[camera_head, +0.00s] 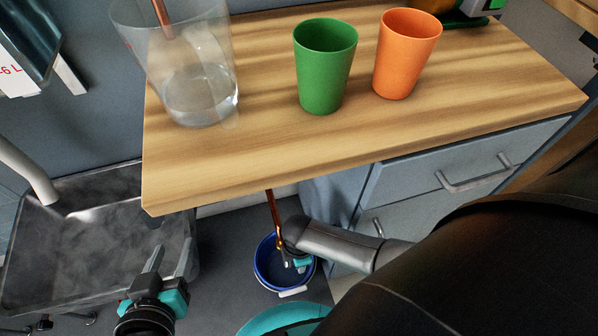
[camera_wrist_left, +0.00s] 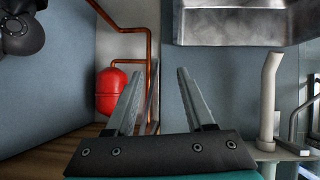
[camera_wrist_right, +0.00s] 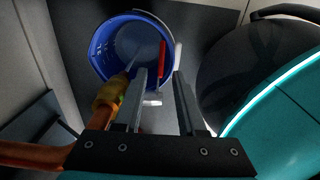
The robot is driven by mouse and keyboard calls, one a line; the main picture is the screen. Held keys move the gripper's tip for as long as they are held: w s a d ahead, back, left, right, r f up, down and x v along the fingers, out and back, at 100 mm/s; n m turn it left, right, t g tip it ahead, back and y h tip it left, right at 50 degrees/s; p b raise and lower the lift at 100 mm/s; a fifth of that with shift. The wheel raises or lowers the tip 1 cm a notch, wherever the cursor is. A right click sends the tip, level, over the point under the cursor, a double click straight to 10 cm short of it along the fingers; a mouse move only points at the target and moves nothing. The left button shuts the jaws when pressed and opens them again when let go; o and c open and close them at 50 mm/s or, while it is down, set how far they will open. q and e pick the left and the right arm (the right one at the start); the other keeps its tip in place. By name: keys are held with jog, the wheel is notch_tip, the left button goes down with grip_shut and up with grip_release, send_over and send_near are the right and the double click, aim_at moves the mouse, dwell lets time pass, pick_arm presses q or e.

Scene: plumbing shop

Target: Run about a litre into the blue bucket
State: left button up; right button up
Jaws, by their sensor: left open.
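The blue bucket (camera_head: 262,268) stands on the floor below the wooden counter, under a copper pipe (camera_head: 273,215). The right wrist view shows its inside (camera_wrist_right: 112,45), with a pale streak that may be water; I cannot tell the level. A brass valve (camera_wrist_right: 110,94) with a red lever (camera_wrist_right: 163,56) sits over the bucket. My right gripper (camera_wrist_right: 160,75) is open, with the lever seen between or just beyond its fingertips; contact is unclear. In the head view it is partly hidden at the bucket (camera_head: 296,260). My left gripper (camera_head: 155,258) is open and empty by the sink.
The counter (camera_head: 260,150) holds a clear water container (camera_head: 195,85), a green cup (camera_head: 325,65) and an orange cup (camera_head: 405,52). A metal sink (camera_head: 80,250) lies left. A red tank (camera_wrist_left: 111,90) shows in the left wrist view. Drawers with handles (camera_head: 475,178) stand right.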

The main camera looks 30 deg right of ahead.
jog(key=shift+f+b, duration=0.4)
jog(key=shift+f, duration=0.2)
pick_arm(q)
jog(key=shift+w+d+r+t+h+b, duration=0.15)
jog(key=shift+d+r+t+h, duration=0.15)
jog(key=shift+d+t, duration=0.2)
jog(key=shift+s+d+r+t+h+b, duration=0.1)
jog(key=shift+d+r+t+h, duration=0.2)
jog(key=shift+d+t, duration=0.2)
jog(key=shift+w+d+r+t+h+b, duration=0.1)
jog(key=shift+d+r+t+h+b, duration=0.15)
jog(key=shift+d+t, duration=0.2)
pick_arm(e)
jog(key=shift+f, duration=0.55)
grip_shut()
